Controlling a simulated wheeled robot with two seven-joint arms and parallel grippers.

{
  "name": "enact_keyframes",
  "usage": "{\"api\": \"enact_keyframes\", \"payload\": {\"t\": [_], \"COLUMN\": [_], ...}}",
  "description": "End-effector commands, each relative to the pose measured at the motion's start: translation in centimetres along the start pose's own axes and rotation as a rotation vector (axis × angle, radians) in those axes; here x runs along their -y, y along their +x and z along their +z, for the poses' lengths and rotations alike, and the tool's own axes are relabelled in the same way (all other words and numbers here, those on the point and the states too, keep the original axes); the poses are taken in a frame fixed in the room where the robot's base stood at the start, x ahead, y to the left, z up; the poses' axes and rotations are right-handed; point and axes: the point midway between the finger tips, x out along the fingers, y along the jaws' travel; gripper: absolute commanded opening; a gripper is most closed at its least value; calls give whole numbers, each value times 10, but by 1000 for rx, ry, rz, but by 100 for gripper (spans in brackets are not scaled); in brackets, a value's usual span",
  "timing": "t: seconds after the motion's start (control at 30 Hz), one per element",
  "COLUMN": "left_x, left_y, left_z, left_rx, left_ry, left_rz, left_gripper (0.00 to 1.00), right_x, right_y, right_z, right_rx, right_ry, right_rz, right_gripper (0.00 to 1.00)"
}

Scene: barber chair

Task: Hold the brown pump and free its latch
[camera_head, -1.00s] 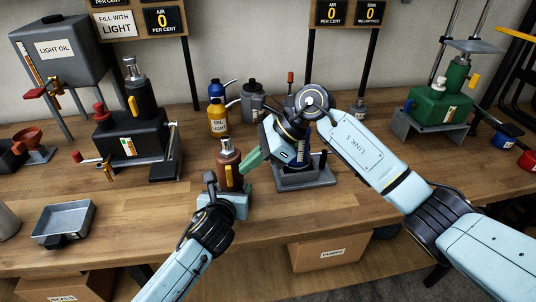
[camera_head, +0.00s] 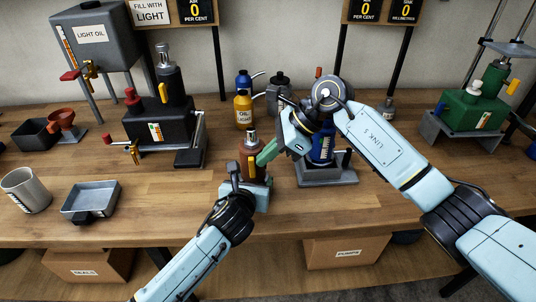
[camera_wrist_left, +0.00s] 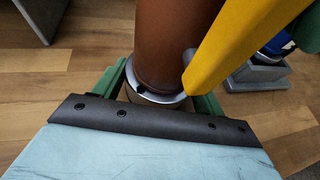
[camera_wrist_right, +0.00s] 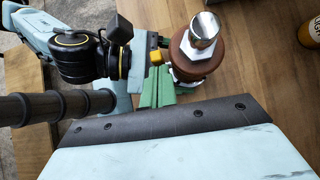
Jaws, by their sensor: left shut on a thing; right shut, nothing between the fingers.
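The brown pump (camera_head: 252,158) stands upright near the front of the bench, with a silver cap. Its yellow latch (camera_head: 251,168) lies along its side and looks large in the left wrist view (camera_wrist_left: 245,45). My left gripper (camera_wrist_left: 160,93) is shut on the pump low down, one green finger on each side. My right gripper (camera_head: 266,152) is shut and empty, its green fingertips close beside the pump's upper right side. In the right wrist view the pump's silver cap (camera_wrist_right: 204,28) shows beyond the right fingers; whether they touch the pump or latch I cannot tell.
A blue pump in a grey stand (camera_head: 325,176) sits right behind my right gripper. Yellow and blue oil bottles (camera_head: 243,110) stand behind the brown pump. A black pump unit (camera_head: 158,124) and a grey tray (camera_head: 90,201) are to the left. Bare bench lies between tray and pump.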

Motion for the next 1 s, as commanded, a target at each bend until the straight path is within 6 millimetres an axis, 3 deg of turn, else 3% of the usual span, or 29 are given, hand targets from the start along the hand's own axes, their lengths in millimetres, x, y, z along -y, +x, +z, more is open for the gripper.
{"api": "enact_keyframes", "payload": {"t": [0.37,0.83,1.0], "left_x": [1,2,1], "left_y": [0,0,0], "left_z": [3,3,3], "left_rx": [7,7,7], "left_ry": [1,1,1], "left_rz": [-3,-3,-3], "left_gripper": [8,8,8], "right_x": [0,0,0], "right_y": [2,18,25], "right_z": [11,36,41], "right_rx": [-144,-570,-589], "right_ry": [-6,-3,-1], "right_rz": [0,-3,-3], "right_gripper": [0,0,0]}}
